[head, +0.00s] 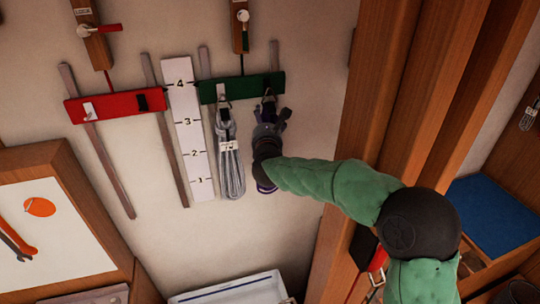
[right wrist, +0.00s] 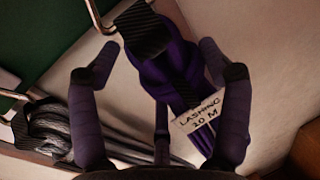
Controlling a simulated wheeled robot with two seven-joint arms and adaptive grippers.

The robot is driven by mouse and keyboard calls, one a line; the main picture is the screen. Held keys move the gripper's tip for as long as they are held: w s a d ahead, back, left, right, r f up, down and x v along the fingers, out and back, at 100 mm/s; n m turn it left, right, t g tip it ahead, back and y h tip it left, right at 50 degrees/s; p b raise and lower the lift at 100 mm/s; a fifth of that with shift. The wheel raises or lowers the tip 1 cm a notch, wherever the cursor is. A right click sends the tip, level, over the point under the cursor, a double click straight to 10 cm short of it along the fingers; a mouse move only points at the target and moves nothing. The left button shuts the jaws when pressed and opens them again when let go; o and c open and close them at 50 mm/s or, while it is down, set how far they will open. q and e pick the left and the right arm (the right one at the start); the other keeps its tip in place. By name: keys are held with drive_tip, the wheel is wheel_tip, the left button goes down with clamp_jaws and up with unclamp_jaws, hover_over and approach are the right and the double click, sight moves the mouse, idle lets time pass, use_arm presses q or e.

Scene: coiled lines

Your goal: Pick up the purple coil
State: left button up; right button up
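The purple coil (right wrist: 178,65) hangs from a metal hook (right wrist: 98,14) in the right wrist view, with a black wrap at its top and a white tag (right wrist: 198,112) reading "LASHING 20 M". My right gripper (right wrist: 157,56) is open, with one finger on each side of the coil and gaps between. In the head view my right gripper (head: 272,116) is in front of the green rack's right hook. It hides most of the purple coil, and only a little purple (head: 266,188) shows below my wrist. My left gripper is in neither view.
A grey coil (head: 230,165) hangs just left on the same green rack (head: 242,88), and shows close to my left-hand finger in the wrist view (right wrist: 62,125). A numbered white scale (head: 188,135) and a red rack (head: 120,106) are further left. A wooden post (head: 385,80) stands right.

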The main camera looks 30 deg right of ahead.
drive_tip(key=c, duration=0.4)
drive_tip(key=shift+r, duration=0.1)
drive_tip(key=shift+c, duration=1.3)
drive_tip(key=shift+r, duration=0.15)
